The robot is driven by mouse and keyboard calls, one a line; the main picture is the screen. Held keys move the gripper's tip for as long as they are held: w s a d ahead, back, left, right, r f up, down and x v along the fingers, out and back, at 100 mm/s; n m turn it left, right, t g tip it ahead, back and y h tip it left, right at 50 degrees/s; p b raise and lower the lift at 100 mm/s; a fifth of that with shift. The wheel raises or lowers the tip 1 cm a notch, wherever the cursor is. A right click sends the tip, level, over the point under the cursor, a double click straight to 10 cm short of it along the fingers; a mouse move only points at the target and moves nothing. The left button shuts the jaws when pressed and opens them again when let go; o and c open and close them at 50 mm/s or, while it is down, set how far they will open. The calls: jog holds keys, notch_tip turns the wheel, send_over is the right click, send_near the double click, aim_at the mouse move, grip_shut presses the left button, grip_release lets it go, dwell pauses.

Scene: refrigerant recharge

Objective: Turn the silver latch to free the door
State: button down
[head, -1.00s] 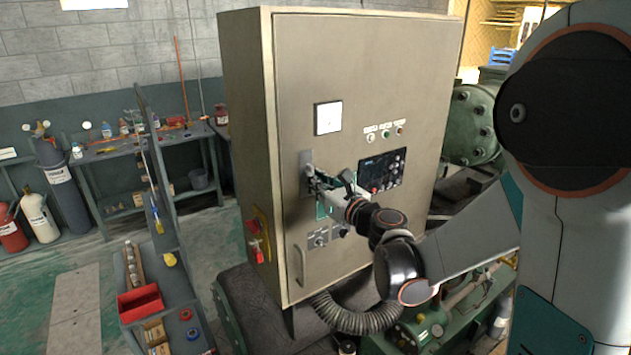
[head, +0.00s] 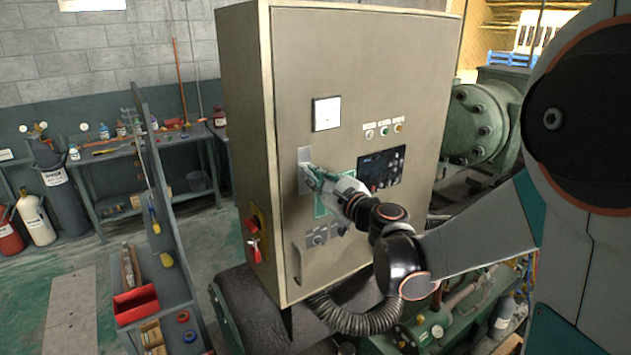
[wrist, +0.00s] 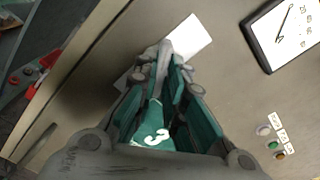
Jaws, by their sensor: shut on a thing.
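The door (head: 375,65) is the large beige front of a tall cabinet and looks closed. The silver latch (wrist: 163,50) sits on a pale rectangular plate (head: 304,156) near the door's left edge. In the wrist view the plate (wrist: 194,36) shows on both sides of the latch, at an angle to my fingers. My gripper (head: 313,177) reaches the latch from the lower right. Its fingertips, also in the wrist view (wrist: 162,68), are shut on the latch. In the head view my fingers hide most of the latch.
A gauge (head: 326,114), a dark control panel (head: 381,169) and small buttons (head: 384,131) lie right of the latch. A red switch (head: 253,248) is on the cabinet's left side. A door handle (head: 297,263) is below. A workbench holds a red bin (head: 136,303).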

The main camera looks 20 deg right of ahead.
jog(key=shift+n, duration=1)
jog(key=n+b, duration=0.1)
jog(key=n, duration=0.1)
jog(key=shift+n, duration=0.4)
jog(key=shift+r+n, duration=0.1)
jog(key=shift+n, duration=0.8)
